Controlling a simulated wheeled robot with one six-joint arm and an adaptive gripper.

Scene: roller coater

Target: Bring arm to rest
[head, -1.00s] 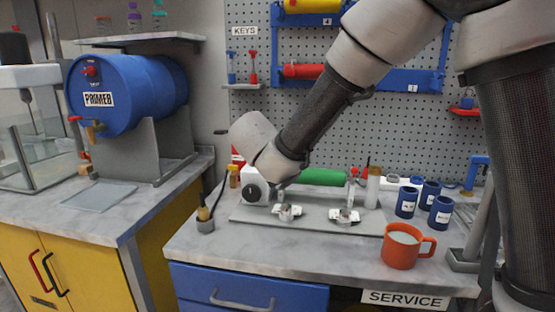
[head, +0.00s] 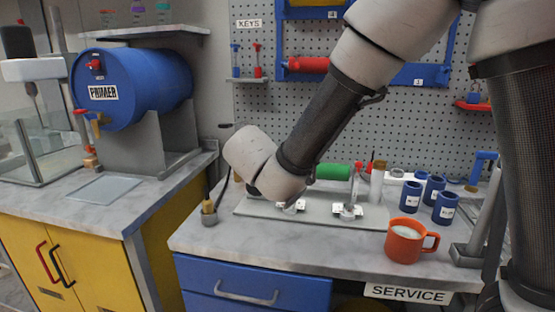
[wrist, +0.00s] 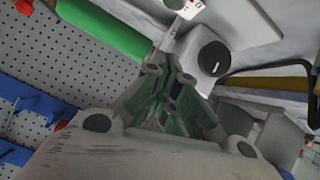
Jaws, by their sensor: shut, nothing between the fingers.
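My arm comes down from the upper right in the head view, and its wrist (head: 265,162) hangs in front of the left end of the roller coater. My gripper is hidden behind the wrist there. In the wrist view my gripper (wrist: 170,75) is shut and empty, its fingers drawn together. The coater's green roller (head: 333,172) lies behind the wrist and also shows at the upper left of the wrist view (wrist: 105,28). The coater's white end housing with a round black knob (wrist: 213,57) appears just beyond the fingertips; I cannot tell whether they touch.
An orange mug (head: 404,241) stands at the bench's front right, with several blue cups (head: 411,196) behind it. A small pot with a brush (head: 209,214) is left of the coater. A blue primer drum (head: 140,85) is on the left counter. A pegboard (head: 300,115) stands behind.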

